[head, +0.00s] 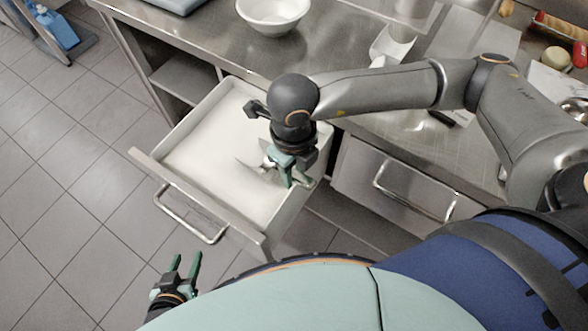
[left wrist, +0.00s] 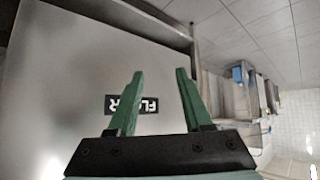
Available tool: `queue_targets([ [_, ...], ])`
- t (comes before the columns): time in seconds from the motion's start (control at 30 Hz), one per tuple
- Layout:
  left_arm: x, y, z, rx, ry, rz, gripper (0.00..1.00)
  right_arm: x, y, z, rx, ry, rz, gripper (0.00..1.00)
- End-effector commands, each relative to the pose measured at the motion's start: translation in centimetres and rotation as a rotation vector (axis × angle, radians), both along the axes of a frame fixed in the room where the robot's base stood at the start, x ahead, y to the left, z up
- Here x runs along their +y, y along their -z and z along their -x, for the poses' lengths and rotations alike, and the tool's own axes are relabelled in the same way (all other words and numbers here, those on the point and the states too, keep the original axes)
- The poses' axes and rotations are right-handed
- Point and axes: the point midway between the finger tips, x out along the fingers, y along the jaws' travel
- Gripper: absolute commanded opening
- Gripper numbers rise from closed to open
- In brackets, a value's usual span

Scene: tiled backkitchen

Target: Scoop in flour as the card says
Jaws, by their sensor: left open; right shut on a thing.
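An open drawer (head: 146,157) is filled with white flour (head: 205,150), which has a smooth surface. My right gripper (head: 290,178) is over the drawer's right side, shut on a metal scoop (head: 248,164). The scoop is low at the flour; the gripper partly hides it, and I cannot tell how much flour it holds. My left gripper (head: 187,256) is open and empty in front of the drawer. In the left wrist view its open fingers (left wrist: 159,72) face a metal front with a dark label (left wrist: 148,104) reading FLOUR, partly hidden. I cannot make out a readable card.
A white bowl (head: 273,14) stands on the steel counter (head: 335,30) behind the drawer. A white scoop-shaped container (head: 391,46) lies right of it. A closed drawer (head: 400,185) with a bar handle is at right.

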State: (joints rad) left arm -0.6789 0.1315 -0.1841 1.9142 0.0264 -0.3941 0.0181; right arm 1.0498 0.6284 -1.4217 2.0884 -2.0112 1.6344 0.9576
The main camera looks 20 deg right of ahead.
Motion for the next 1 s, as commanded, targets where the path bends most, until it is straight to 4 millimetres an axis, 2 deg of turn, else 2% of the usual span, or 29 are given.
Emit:
queue_targets([
  [1.0, 0.01, 0.92, -0.01, 0.000, 0.001, -0.001, 0.50, 0.13, 0.64, -0.21, -0.001, 0.000, 0.000, 0.00],
])
